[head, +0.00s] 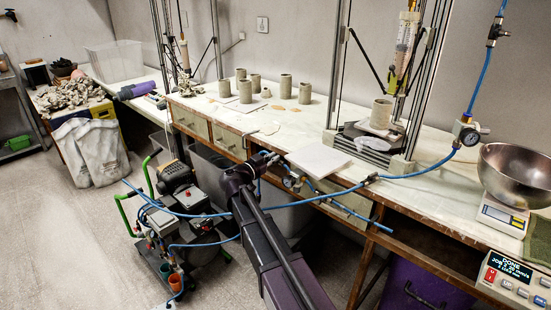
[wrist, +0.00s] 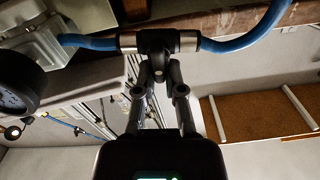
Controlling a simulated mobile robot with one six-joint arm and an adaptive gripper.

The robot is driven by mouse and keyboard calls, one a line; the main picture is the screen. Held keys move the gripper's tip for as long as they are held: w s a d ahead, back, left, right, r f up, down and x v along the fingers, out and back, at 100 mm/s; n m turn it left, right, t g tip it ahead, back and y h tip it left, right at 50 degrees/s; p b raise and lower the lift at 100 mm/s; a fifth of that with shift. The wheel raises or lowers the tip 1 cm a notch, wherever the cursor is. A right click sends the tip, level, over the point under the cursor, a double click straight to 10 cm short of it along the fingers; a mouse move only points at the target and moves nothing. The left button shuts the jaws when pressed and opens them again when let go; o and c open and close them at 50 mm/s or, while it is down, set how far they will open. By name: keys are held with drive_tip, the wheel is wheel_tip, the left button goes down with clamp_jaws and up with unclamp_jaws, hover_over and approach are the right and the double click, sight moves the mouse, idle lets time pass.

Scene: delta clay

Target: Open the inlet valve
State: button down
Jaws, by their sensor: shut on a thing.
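In the wrist view, a black inline valve (wrist: 157,42) with metal collars joins two lengths of blue hose. My gripper (wrist: 158,76) has both fingertips together on the small dark handle under the valve body. The fingers hide part of the handle, so its exact angle is hard to tell. In the head view, my gripper (head: 268,158) is at the bench's front edge, just left of a round gauge (head: 291,182); the valve is too small to make out there. The gauge also shows at the left of the wrist view (wrist: 16,90).
The workbench (head: 300,125) holds several clay cylinders and a printer frame (head: 385,150). A compressor (head: 180,200) stands on the floor left of my arm. Blue hose (head: 420,172) runs along the bench front. A steel bowl (head: 515,175) sits on a scale at right. Floor at left is clear.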

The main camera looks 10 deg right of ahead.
drive_tip(key=shift+w+a+n, duration=0.1)
drive_tip(key=shift+w+n, duration=0.05)
drive_tip(key=shift+n, duration=0.65)
drive_tip(key=c, duration=0.7)
unclamp_jaws()
drive_tip(key=v, duration=1.2)
drive_tip(key=shift+s, duration=0.2)
